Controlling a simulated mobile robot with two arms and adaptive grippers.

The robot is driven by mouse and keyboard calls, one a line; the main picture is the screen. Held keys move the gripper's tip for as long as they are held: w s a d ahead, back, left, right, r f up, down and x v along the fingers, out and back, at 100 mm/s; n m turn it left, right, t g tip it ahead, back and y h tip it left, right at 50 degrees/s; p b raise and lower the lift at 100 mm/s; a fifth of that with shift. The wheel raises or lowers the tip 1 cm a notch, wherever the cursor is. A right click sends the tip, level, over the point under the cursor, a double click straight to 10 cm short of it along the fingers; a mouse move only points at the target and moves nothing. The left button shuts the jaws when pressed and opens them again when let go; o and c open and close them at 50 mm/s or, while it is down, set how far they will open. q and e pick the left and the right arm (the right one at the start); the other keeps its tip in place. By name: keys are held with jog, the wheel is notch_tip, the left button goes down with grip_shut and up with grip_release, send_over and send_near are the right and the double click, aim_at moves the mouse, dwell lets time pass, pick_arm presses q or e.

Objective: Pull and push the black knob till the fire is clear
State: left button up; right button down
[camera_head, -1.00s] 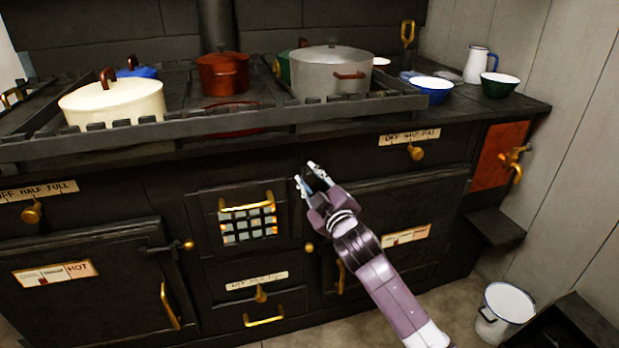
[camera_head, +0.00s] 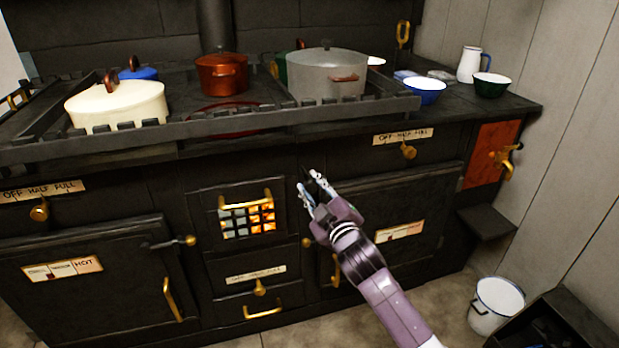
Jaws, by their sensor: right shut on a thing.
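My right gripper (camera_head: 311,183) reaches in from the lower right to the dark stove front, just right of the fire grate. It is shut on the black knob, which is small, dark and mostly hidden between the fingers against the black stove. The fire shows behind the barred grate (camera_head: 247,219): the right and lower cells glow orange and yellow, while several cells at the upper left look grey. My left gripper is not in view.
A brass rail handle (camera_head: 246,202) crosses the grate's top. A brass door knob (camera_head: 307,243) sits below my gripper. Pots, including a cream pot (camera_head: 117,104) and a grey pot (camera_head: 326,75), stand on the railed stove top. A white bucket (camera_head: 497,303) stands on the floor at right.

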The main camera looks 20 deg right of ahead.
jog(key=shift+s, duration=1.15)
jog(key=shift+w, duration=0.1)
jog(key=c, duration=1.6)
grip_release()
jog(key=s, duration=1.2)
jog(key=shift+d, duration=0.35)
jog(key=shift+w, duration=0.1)
